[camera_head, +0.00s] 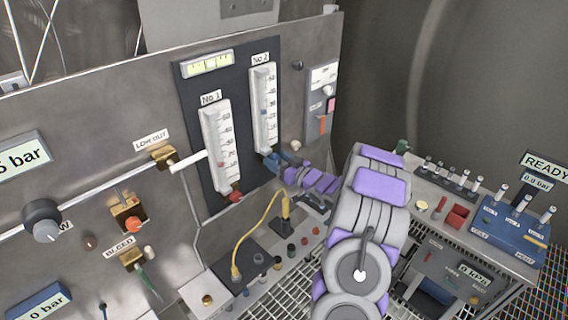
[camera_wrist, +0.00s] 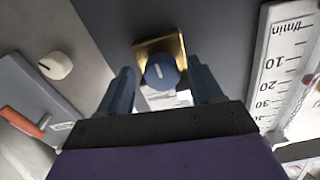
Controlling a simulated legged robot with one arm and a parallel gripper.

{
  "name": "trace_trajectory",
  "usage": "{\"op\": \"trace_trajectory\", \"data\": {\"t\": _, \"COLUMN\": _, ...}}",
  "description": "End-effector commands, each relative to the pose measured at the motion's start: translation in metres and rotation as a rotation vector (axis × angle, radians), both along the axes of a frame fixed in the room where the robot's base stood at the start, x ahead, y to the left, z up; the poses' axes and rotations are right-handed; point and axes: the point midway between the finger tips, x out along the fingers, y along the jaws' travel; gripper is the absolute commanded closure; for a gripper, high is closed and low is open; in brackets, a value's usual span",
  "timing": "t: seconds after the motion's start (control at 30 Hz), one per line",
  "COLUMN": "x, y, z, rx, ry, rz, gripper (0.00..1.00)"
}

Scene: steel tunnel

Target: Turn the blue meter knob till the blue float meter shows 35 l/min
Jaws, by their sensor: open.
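The blue meter knob (camera_wrist: 162,72) sits on a brass block in the wrist view, a white line across its face. My gripper (camera_wrist: 161,70) is open, with one blue-grey finger on each side of the knob. I cannot tell whether either finger touches it. In the head view my gripper (camera_head: 273,160) is at the foot of the No 2 float meter (camera_head: 264,105), largely hiding the knob. A small bluish mark shows in that meter's tube, but its reading is too small to be sure of.
The No 1 meter (camera_head: 217,145) with its red knob (camera_head: 235,196) stands to the left. A grey panel with an orange lever (camera_head: 323,123) is to the right. A yellow cable (camera_head: 257,233) and several small knobs lie below my gripper.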

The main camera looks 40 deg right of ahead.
Motion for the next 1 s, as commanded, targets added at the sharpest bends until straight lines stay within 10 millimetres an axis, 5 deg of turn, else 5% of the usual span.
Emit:
{"op": "trace_trajectory", "data": {"t": 0.17, "x": -0.014, "y": -0.003, "z": 0.0, "rx": 0.001, "ry": 0.001, "rz": -0.002, "gripper": 0.35}}
{"op": "trace_trajectory", "data": {"t": 1.0, "x": -0.157, "y": -0.017, "z": -0.002, "rx": 0.002, "ry": 0.001, "rz": -0.003, "gripper": 0.35}}
